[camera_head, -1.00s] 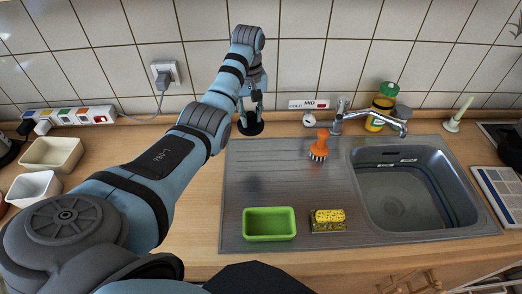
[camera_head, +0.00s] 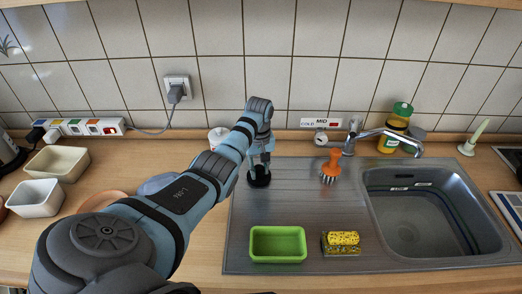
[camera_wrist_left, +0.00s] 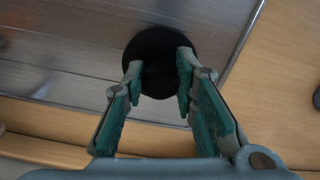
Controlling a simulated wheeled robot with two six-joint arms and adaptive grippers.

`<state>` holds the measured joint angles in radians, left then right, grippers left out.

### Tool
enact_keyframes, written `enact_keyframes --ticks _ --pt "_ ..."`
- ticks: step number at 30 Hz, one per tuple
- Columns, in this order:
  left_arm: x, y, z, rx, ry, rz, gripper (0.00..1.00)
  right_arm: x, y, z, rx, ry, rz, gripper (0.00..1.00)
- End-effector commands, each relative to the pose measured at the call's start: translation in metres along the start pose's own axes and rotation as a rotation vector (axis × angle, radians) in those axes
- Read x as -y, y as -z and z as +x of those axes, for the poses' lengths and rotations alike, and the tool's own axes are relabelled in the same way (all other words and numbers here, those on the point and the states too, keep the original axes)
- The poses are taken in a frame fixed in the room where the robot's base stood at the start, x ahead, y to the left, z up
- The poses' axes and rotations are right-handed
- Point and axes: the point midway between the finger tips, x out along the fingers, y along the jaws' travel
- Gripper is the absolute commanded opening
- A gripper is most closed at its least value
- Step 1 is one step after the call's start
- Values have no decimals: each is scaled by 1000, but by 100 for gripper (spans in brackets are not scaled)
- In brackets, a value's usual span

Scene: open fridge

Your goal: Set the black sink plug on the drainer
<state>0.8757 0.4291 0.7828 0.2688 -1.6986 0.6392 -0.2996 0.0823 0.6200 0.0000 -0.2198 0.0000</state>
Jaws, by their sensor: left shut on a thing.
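The black sink plug (camera_head: 259,180) is at the far left end of the metal drainer (camera_head: 300,212). My left gripper (camera_head: 260,162) is above the plug, with its fingers shut on it. In the left wrist view, the round black plug (camera_wrist_left: 157,62) shows between and beyond the two fingertips (camera_wrist_left: 158,75), over the drainer surface close to its edge. Whether the plug touches the drainer or hangs just above it, I cannot tell. My right gripper is not in view.
A green tray (camera_head: 278,244), a yellow sponge (camera_head: 341,239) and an orange brush (camera_head: 331,167) are on the drainer. The sink basin (camera_head: 420,215) with its tap (camera_head: 370,137) is to the right. The middle of the drainer is clear.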

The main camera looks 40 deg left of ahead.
Motion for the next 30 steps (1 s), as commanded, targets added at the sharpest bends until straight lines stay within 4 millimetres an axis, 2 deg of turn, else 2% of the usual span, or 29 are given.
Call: enact_keyframes --ticks 6,7,10,18,21,23,30 --pt "-1 -1 -1 3 0 1 0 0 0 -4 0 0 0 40" --pt "-1 -1 -1 3 0 1 29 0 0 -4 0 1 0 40" --pt "-1 -1 -2 3 0 1 45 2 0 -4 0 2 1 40" --pt "-1 -1 -2 2 0 1 46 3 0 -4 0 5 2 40" --pt "-1 -1 -9 1 -1 1 46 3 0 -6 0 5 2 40" --pt "-1 0 -18 0 -2 2 46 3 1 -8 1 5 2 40" --pt "-1 0 -84 -1 -3 1 46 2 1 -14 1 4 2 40"
